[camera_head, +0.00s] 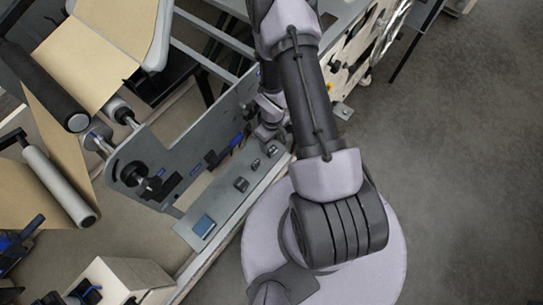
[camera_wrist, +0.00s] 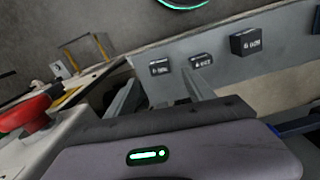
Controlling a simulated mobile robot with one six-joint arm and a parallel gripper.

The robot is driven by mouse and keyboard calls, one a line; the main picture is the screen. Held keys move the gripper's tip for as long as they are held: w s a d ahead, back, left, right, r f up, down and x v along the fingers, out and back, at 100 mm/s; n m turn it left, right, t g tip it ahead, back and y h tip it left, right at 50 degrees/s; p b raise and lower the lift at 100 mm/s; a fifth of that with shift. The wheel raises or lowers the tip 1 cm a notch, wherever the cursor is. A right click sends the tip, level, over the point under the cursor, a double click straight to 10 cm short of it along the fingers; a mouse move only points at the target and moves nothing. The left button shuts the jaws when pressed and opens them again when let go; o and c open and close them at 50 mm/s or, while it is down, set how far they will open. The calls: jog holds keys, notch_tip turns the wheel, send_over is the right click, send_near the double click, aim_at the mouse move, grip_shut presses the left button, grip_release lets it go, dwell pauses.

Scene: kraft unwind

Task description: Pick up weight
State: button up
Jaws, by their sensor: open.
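Three dark labelled blocks, which look like weights, stand in a row on a grey metal ledge (camera_wrist: 285,80). In the wrist view they are a small weight (camera_wrist: 159,67) at left, a middle weight (camera_wrist: 201,60), and a larger weight (camera_wrist: 246,42) at right. The labels are too small to read surely. In the head view the larger weight (camera_head: 241,184) is nearest the blue pad. My gripper (camera_wrist: 162,90) is open and empty, its fingertips close to the small and middle weights, with no clear contact.
A blue square pad (camera_head: 203,226) lies on the ledge's near end. An upright grey machine plate (camera_head: 180,155) with a black knob stands left of the ledge. Brown paper web and rollers (camera_head: 60,185) are farther left. A red button (camera_wrist: 25,113) shows at left. Open floor (camera_head: 460,170) lies right.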

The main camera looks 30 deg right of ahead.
aim_at(272, 150)
notch_tip(272, 150, down, 8)
jog(key=b, duration=0.6)
jog(key=shift+w+f, duration=0.1)
jog(key=shift+f, duration=0.05)
jog(key=shift+r, duration=0.25)
jog(key=shift+c, duration=0.2)
grip_shut()
